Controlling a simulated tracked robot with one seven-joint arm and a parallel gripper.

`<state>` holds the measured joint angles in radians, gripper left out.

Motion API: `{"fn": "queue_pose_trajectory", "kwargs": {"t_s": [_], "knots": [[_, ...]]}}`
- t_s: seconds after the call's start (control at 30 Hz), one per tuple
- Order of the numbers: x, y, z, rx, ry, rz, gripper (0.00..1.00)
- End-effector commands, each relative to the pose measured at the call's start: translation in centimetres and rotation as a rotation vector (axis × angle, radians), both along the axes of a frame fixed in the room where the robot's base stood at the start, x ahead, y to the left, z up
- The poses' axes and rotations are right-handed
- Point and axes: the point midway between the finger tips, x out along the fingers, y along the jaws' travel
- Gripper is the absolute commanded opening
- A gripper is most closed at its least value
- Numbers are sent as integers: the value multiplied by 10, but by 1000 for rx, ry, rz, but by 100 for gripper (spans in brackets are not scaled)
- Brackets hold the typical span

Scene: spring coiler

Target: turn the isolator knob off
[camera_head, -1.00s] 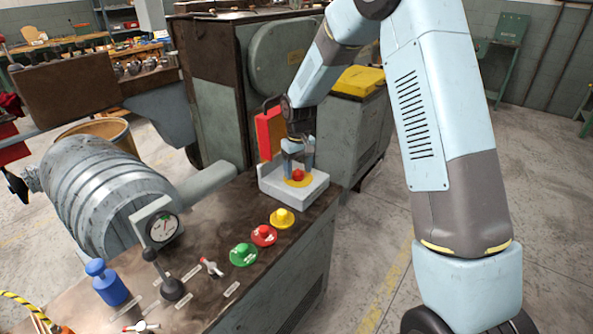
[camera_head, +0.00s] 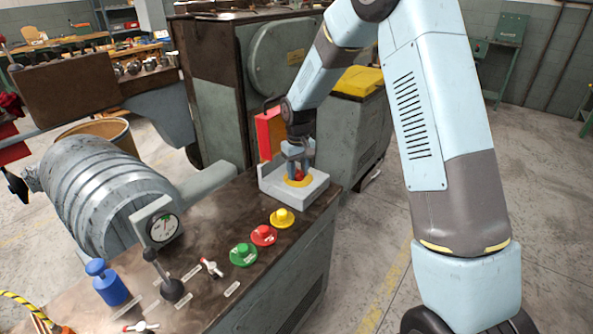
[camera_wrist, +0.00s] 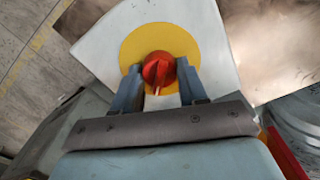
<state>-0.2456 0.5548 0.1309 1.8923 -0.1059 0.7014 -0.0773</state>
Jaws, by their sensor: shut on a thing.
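The isolator knob (camera_wrist: 159,68) is red with a ridge across it and a white mark. It sits on a yellow disc (camera_wrist: 160,37) on a pale grey box (camera_head: 317,187) at the far right corner of the machine top. The knob also shows in the head view (camera_head: 299,175), partly covered by my fingers. My gripper (camera_head: 298,169) points down onto it. In the wrist view my gripper's fingers (camera_wrist: 159,77) stand on both sides of the knob and are shut on it. The white mark points toward my gripper's palm.
A red hinged cover (camera_head: 269,134) stands upright just behind the box. Yellow (camera_head: 282,218), red (camera_head: 264,235) and green (camera_head: 243,254) buttons line the machine's edge nearby. A lever with a black base (camera_head: 172,289) and a dial gauge (camera_head: 162,228) stand left. Floor lies open at right.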

Motion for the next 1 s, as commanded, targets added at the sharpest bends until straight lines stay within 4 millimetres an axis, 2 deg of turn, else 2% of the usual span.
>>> {"fn": "queue_pose_trajectory", "kwargs": {"t_s": [0.03,0.27,0.47,1.0], "knots": [[0,7,0,0,-1,2,12],[0,1,0,0,-2,24,12],[0,1,0,0,-2,114,12],[1,-1,0,-1,-2,592,12]]}}
